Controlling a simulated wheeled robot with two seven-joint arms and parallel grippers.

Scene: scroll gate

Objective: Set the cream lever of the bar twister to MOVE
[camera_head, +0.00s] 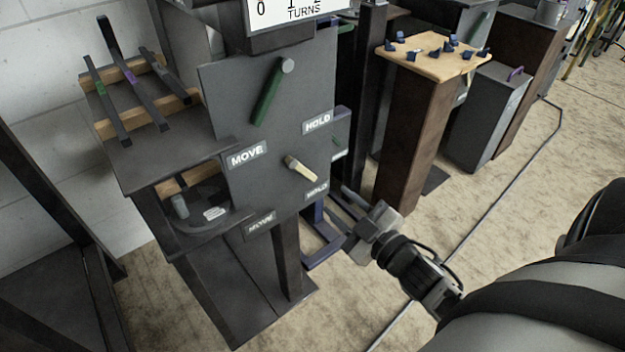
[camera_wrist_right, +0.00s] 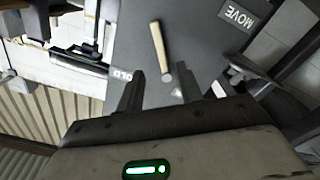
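The bar twister's grey panel (camera_head: 225,95) carries the cream lever (camera_head: 300,168), which slants down to the right, its lower end just above the lower HOLD label (camera_head: 317,189). The lower MOVE label (camera_head: 260,224) is at the panel's bottom, left of it. My right gripper (camera_head: 346,222) is right of and below the lever, apart from it in the head view. In the right wrist view, the cream lever (camera_wrist_right: 160,50) stands ahead of the open, empty fingers (camera_wrist_right: 176,90); contact is not seen. My left gripper is not in view.
A green lever (camera_head: 270,95) sits higher on the panel, with upper MOVE (camera_head: 247,154) and HOLD (camera_head: 317,122) labels. Bars rest on a wooden rack (camera_head: 120,125) at left. A brown pedestal (camera_head: 415,130) with a wooden top stands right of the panel. Floor at right is mostly clear.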

